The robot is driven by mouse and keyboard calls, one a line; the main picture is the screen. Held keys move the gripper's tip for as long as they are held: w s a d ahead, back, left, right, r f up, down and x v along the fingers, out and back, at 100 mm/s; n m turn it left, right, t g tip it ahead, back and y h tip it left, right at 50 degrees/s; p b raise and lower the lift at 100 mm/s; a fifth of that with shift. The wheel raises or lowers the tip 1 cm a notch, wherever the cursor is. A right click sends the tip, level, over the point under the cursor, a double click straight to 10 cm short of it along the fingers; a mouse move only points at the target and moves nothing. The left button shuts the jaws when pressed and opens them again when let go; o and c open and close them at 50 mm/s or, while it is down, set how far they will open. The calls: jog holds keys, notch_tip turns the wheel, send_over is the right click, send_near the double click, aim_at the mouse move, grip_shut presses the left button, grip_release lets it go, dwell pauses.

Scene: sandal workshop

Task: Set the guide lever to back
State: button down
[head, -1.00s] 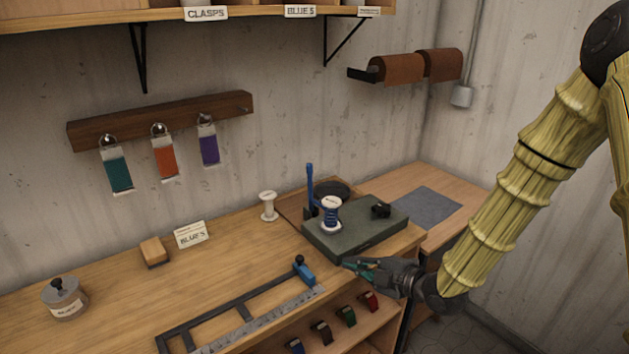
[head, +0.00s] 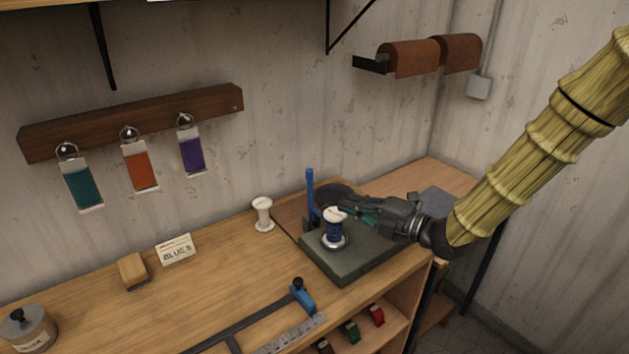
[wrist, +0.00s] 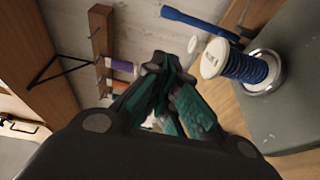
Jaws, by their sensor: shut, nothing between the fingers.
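A blue lever (head: 310,190) stands nearly upright at the left rear of a grey-green machine block (head: 345,268) on the bench. It also shows in the wrist view (wrist: 200,22), near the top edge. A spool of blue thread (head: 334,230) stands on the block, just right of the lever. My gripper (head: 352,206) is shut and empty above the block, with its fingertips close to the spool top and right of the lever. In the wrist view, the closed fingers (wrist: 162,66) lie left of the spool (wrist: 240,65). I cannot tell whether they touch anything.
A white spool (head: 263,214) stands left of the block. A ruler frame with a blue clamp (head: 303,294) lies in front. A dark round disc (head: 335,194) sits behind the lever.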

jog(key=w+d+p+x, duration=0.1)
jog(key=p+x, duration=0.5)
jog(key=x, duration=0.6)
jog(key=shift+w, duration=0.85)
jog(key=shift+d, duration=0.1)
